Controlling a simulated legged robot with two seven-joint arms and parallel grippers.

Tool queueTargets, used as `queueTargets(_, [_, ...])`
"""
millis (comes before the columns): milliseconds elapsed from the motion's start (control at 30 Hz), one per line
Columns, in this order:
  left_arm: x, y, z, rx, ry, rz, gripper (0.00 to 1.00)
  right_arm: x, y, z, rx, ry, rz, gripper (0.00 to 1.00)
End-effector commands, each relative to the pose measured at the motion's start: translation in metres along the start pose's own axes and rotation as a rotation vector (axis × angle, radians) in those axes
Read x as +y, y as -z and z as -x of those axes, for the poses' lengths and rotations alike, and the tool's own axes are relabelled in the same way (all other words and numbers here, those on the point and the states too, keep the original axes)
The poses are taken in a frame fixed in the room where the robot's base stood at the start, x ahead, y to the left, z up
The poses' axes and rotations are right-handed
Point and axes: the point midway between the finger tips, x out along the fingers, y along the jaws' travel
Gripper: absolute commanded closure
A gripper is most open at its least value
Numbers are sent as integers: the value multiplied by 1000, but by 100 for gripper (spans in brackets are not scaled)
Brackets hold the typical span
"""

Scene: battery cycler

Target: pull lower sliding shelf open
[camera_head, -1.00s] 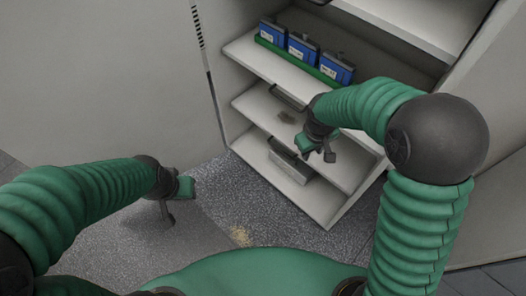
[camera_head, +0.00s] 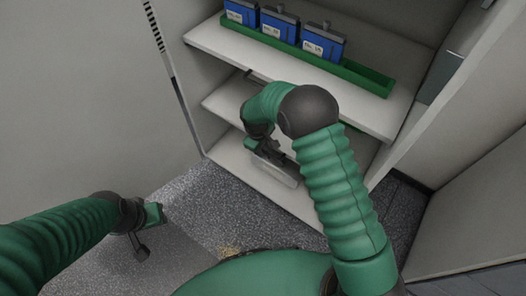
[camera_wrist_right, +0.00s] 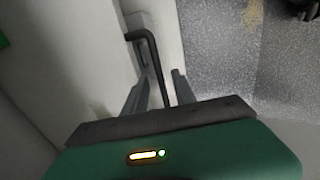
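The lower sliding shelf (camera_head: 222,104) is a pale board in the cabinet, below the battery shelf; my right arm hides much of it. My right gripper (camera_head: 262,150) is at its front edge in the head view. In the right wrist view, a black bent handle (camera_wrist_right: 150,58) stands out from a pale front. It reaches between the two grey fingers of my right gripper (camera_wrist_right: 159,90), which are apart, with a gap visible beside the bar. My left gripper (camera_head: 146,230) hangs over the floor at lower left, away from the cabinet; its finger gap is unclear.
The upper shelf (camera_head: 215,42) bears a green tray (camera_head: 365,78) with three blue batteries (camera_head: 323,42). A pale box-like piece (camera_head: 278,172) shows below my right gripper. Cabinet walls stand on both sides. Grey speckled floor (camera_head: 215,205) lies free in front.

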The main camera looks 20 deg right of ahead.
Motion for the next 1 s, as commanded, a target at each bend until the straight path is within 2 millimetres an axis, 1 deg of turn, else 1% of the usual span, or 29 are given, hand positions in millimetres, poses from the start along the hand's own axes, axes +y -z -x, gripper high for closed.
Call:
queueTargets(33, [0, -1, -4, 0, 0, 0, 64, 0, 0, -7, 0, 0, 0, 67])
queueTargets(100, [0, -1, -4, 1, 0, 0, 64, 0, 0, -11, 0, 0, 0, 67])
queueTargets(367, [0, -1, -4, 1, 0, 0, 64, 0, 0, -11, 0, 0, 0, 67])
queueTargets(600, [0, -1, -4, 1, 0, 0, 64, 0, 0, -11, 0, 0, 0, 99])
queueTargets(633, [0, -1, -4, 1, 0, 0, 64, 0, 0, -11, 0, 0, 0, 100])
queueTargets(1000, [0, -1, -4, 0, 0, 0, 64, 0, 0, -11, 0, 0, 0, 100])
